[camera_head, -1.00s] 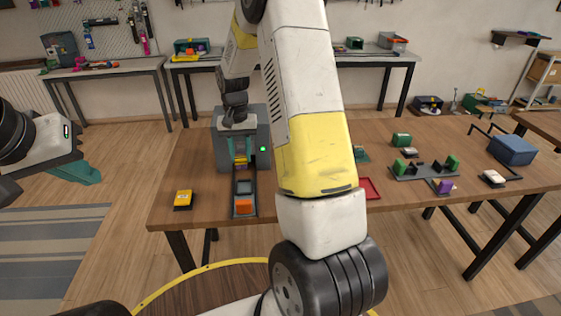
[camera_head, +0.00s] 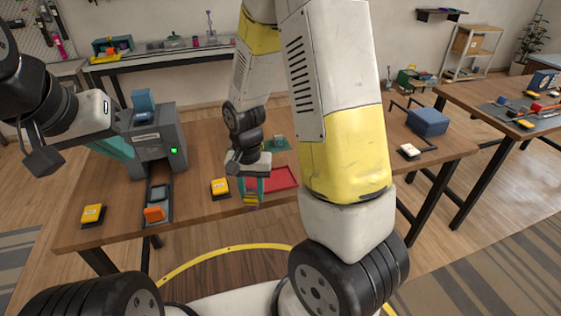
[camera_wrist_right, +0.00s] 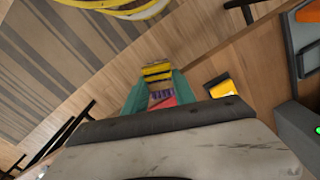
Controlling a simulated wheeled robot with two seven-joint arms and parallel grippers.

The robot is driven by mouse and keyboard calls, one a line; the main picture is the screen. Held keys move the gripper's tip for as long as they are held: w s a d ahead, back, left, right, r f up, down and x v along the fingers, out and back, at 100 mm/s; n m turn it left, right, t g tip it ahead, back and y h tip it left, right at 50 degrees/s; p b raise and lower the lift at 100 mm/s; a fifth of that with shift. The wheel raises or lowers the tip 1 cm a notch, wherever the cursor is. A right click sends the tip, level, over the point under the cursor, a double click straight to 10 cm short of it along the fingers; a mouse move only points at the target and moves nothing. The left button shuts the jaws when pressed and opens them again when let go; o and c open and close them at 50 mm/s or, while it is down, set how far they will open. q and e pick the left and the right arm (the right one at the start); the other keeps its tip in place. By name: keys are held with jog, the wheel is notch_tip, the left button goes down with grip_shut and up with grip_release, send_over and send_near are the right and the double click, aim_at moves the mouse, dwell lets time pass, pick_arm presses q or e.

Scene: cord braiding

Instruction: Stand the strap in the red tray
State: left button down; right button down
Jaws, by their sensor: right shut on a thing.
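The red tray (camera_head: 284,178) lies on the wooden table, partly hidden behind my right arm. My right gripper (camera_head: 251,186) points down at the tray's left front edge. It is shut on a small banded bundle, the strap (camera_head: 251,199), with yellow and dark bands at its lower end. In the right wrist view the strap (camera_wrist_right: 157,72) sits between the teal fingers, with purple and red showing below the yellow; I cannot tell whether it touches the tray. My left gripper (camera_head: 118,147) is beside the grey machine, its opening not readable.
The grey machine (camera_head: 168,137) with a green light stands at the left. Before it is a dark holder with an orange block (camera_head: 154,214). Yellow-topped blocks (camera_head: 220,187) and (camera_head: 93,215) lie nearby. A blue box (camera_head: 428,121) stands at the right.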

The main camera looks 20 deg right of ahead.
jog(key=w+d, duration=0.2)
jog(key=w, duration=0.2)
jog(key=w+d+f, duration=0.1)
jog(key=w+d, duration=0.2)
jog(key=w, duration=0.1)
jog(key=w+d, duration=0.3)
jog(key=w, duration=0.2)
jog(key=shift+d+f, duration=0.1)
jog(key=shift+f, duration=0.15)
jog(key=shift+w+d+f, duration=0.1)
jog(key=shift+w+f, duration=0.1)
jog(key=shift+f, duration=1.6)
jog(key=c, duration=1)
grip_release()
jog(key=shift+f, duration=0.1)
